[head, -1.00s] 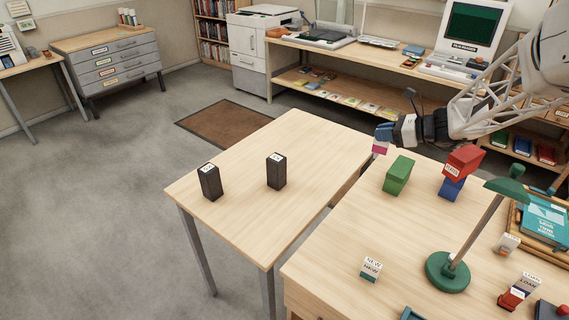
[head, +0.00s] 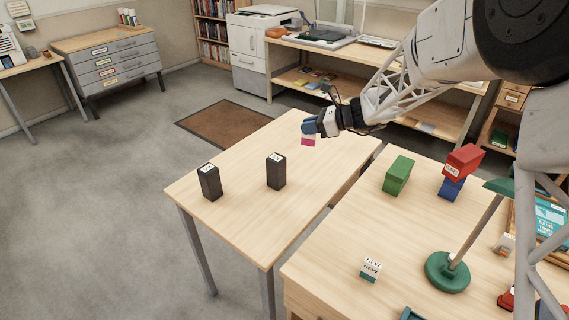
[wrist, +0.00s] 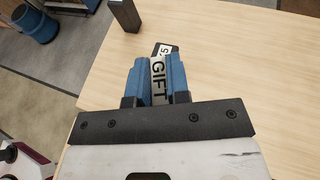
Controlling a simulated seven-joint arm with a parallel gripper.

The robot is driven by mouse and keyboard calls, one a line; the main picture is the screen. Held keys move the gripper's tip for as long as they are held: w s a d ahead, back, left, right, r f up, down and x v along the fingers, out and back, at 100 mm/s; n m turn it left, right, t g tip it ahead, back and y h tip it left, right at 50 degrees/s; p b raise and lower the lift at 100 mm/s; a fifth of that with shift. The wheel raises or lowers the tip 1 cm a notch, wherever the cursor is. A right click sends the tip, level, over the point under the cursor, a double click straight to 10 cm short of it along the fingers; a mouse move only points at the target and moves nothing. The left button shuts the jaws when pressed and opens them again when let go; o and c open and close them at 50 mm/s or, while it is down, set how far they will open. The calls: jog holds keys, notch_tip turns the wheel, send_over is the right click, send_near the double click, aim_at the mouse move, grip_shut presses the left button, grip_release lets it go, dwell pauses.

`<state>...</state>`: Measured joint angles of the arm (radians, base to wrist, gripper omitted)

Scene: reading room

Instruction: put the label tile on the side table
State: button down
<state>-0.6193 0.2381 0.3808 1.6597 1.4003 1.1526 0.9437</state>
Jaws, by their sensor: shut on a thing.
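The label tile is white and pink (head: 308,141) and hangs below my gripper (head: 309,127) in the head view. In the wrist view the tile (wrist: 158,82) reads "GIFT" and stands between the two blue fingers of my gripper (wrist: 158,78), which are shut on it. The side table (head: 235,220) is the pale wooden table at centre left. The tile is over its far right part and looks above the top; the exact gap is hard to tell. The tile's lower part is hidden in the wrist view.
Two black blocks stand on the side table, one left (head: 210,183) and one nearer its middle (head: 276,172). The desk (head: 330,262) at right holds a green block (head: 398,175), a red block (head: 464,160) on a blue one, a "NEW" tile (head: 371,270) and a lamp (head: 448,272).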

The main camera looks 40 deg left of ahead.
notch_tip(320, 180, down, 14)
dwell(0.5)
jog(key=w+a+f, duration=0.1)
jog(key=w+a, duration=1)
jog(key=shift+a+f, duration=0.15)
dwell(0.3)
jog(key=shift+w, duration=0.1)
jog(key=shift+f, duration=1.75)
jog(key=shift+f, duration=0.2)
jog(key=c, duration=1.1)
grip_release()
jog(key=shift+r, duration=0.2)
